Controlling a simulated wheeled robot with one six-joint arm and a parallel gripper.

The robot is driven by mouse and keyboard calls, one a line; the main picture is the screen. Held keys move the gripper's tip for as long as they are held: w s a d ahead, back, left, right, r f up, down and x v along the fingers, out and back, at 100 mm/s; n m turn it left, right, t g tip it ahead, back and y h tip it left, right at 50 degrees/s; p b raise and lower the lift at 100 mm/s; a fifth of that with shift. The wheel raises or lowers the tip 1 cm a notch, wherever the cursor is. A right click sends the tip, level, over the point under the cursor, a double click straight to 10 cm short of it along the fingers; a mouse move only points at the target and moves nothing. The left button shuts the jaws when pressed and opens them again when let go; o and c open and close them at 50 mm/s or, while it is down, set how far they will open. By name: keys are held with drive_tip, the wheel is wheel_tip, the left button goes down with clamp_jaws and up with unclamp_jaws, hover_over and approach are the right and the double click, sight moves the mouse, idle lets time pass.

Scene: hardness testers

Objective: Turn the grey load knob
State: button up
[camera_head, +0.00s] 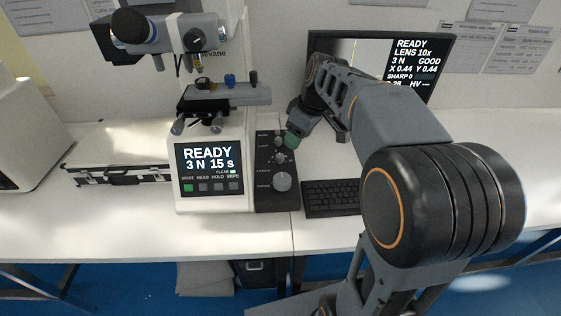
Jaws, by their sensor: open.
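The hardness tester (208,190) stands on the bench, its screen reading READY, 3 N, 15 s. On its right side is a black control panel (263,196) with several grey knobs in a column. The large grey knob (282,182) is lowest and in clear view. A smaller grey knob (281,157) sits above it. The panel labels are too small to read, so I cannot tell which is the load knob. Contact with a knob cannot be told.
A monitor (425,55) stands behind my arm. A black keyboard (331,198) lies right of the panel, partly behind my arm. A black and silver case (117,172) lies left of the tester. The bench front (235,236) is clear.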

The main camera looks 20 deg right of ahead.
sight(280, 155)
drive_tip(key=w+d+f+n+y+b, duration=0.25)
drive_tip(key=w+n, duration=0.25)
drive_tip(key=w, duration=0.3)
drive_tip(key=shift+h, duration=0.35)
drive_tip(key=x, duration=0.6)
drive_tip(key=b+x, duration=0.1)
drive_tip(key=x, duration=0.6)
drive_tip(key=shift+s+f, duration=0.2)
drive_tip(key=shift+f, duration=0.1)
drive_tip(key=c, duration=0.9)
